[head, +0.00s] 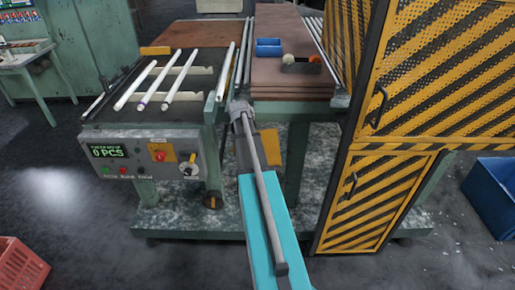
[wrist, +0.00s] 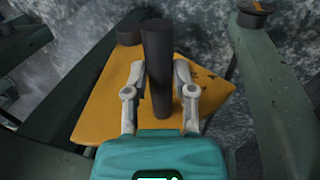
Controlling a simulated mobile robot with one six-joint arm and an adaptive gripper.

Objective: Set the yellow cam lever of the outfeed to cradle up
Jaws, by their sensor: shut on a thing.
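The yellow cam lever shows in the wrist view as a flat yellow plate (wrist: 100,95) with a dark round grip (wrist: 158,60) standing in front of it. My gripper (wrist: 160,85) has a grey finger on each side of this grip and is shut on it. In the head view part of the yellow plate (head: 269,147) shows below the bench, beside my arm. My arm hides the grip and the gripper there. I cannot tell the lever's setting from these views.
White tubes (head: 172,87) lie on the bench at left, above a control box (head: 140,156). Green frame legs (head: 295,160) stand close around the lever. A yellow-black striped cabinet (head: 385,195) is at right. A blue bin (head: 490,195) and red crate (head: 20,268) stand on the floor.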

